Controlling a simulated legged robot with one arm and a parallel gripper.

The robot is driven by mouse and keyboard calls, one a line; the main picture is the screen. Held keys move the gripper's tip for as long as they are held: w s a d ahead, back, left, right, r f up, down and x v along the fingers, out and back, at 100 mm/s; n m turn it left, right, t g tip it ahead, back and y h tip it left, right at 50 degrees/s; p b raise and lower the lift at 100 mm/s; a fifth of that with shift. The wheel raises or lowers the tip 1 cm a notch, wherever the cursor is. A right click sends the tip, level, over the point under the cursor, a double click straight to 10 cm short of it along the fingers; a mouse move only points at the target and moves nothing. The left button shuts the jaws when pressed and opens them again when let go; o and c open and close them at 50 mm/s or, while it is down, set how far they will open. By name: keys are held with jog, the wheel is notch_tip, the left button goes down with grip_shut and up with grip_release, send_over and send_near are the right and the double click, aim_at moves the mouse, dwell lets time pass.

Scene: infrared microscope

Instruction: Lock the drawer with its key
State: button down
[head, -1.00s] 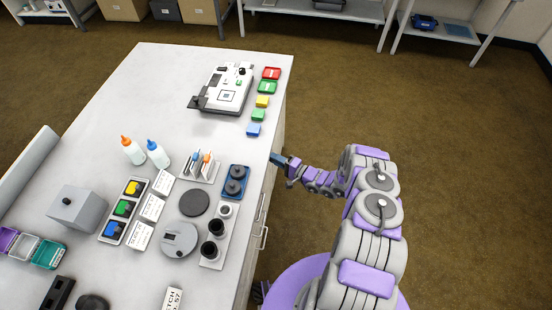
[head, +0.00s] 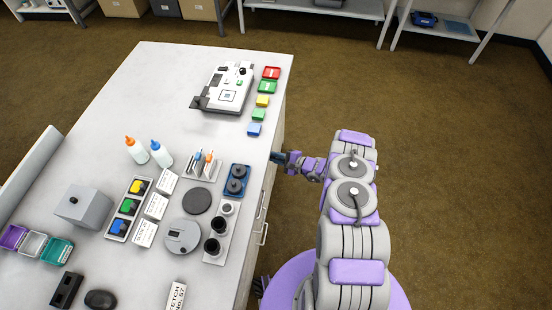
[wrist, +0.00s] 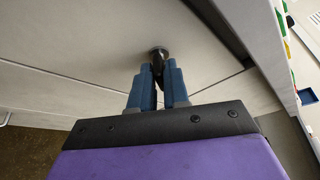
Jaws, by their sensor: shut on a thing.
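In the wrist view, my gripper (wrist: 157,82) has its blue fingers shut on a small dark key (wrist: 159,73), mostly hidden between them. The fingertips are right at a round dark lock (wrist: 158,52) on the pale drawer front (wrist: 105,55). The key's tip seems to meet the lock, but I cannot tell how deep it sits or how far it is turned. In the head view, my gripper (head: 278,157) is at the bench's right side, just below the top's edge. The key and lock are hidden there.
The bench top (head: 150,85) carries a microscope (head: 226,88), several coloured boxes, bottles and a blue tray (head: 236,181) near the right edge. A drawer handle (head: 262,234) sticks out lower on the bench's side. The brown floor to the right is clear.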

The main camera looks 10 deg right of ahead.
jog(key=shift+w+d+m+g+y+b, duration=0.1)
jog(key=shift+w+m+g+y+b, duration=0.1)
jog(key=shift+m+g+b, duration=1.25)
jog(key=shift+w+d+m+g+y+b, duration=0.15)
jog(key=shift+m+g+b, duration=0.6)
jog(key=shift+m, duration=1.3)
jog(key=shift+a+r, duration=0.1)
jog(key=c, duration=1.2)
grip_release()
jog(key=p+v, duration=0.4)
jog(key=v, duration=1.3)
jog(key=shift+d, duration=0.3)
jog(key=shift+w, duration=0.15)
